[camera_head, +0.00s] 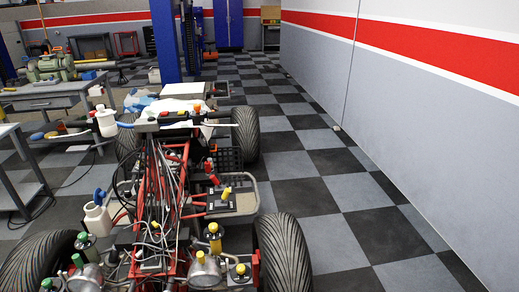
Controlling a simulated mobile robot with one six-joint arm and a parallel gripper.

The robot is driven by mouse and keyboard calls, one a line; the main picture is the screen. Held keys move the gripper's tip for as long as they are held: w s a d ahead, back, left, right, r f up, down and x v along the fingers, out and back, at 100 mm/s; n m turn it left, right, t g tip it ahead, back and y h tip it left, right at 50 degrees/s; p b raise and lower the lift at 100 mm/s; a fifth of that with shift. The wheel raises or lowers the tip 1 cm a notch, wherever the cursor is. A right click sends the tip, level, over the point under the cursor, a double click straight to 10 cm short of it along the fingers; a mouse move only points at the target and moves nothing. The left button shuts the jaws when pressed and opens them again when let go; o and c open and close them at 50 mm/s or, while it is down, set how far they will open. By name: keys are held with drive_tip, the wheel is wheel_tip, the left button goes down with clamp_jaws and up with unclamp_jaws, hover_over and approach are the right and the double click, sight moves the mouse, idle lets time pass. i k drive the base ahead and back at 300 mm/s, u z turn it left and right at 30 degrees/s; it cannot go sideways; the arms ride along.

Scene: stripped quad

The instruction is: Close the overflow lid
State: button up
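A stripped quad (172,185) with a red frame and bundled wires stands in front of me. On its left side is a white plastic bottle (97,220). A small blue cap (99,196) shows at the top of this bottle; I cannot tell whether it is seated or raised. Another white container (106,123) is by the left end of the handlebar, with a blue part beside it. No part is marked as the overflow lid, so I cannot tell which it is. My gripper is not in view.
Tyres (284,258) stand at the quad's corners. A grey workbench (50,98) with tools is at the left. A blue post (165,42) rises behind the quad. The checkered floor (330,200) is clear on the right, up to the grey wall (430,130).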

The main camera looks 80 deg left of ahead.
sight(99, 195)
drive_tip(key=u, duration=0.65)
drive_tip(key=k, duration=0.1)
drive_tip(key=u, duration=3)
drive_tip(key=i, duration=1)
drive_tip(key=z, duration=2.1)
drive_tip(key=k, duration=0.15)
drive_tip(key=z, duration=0.55)
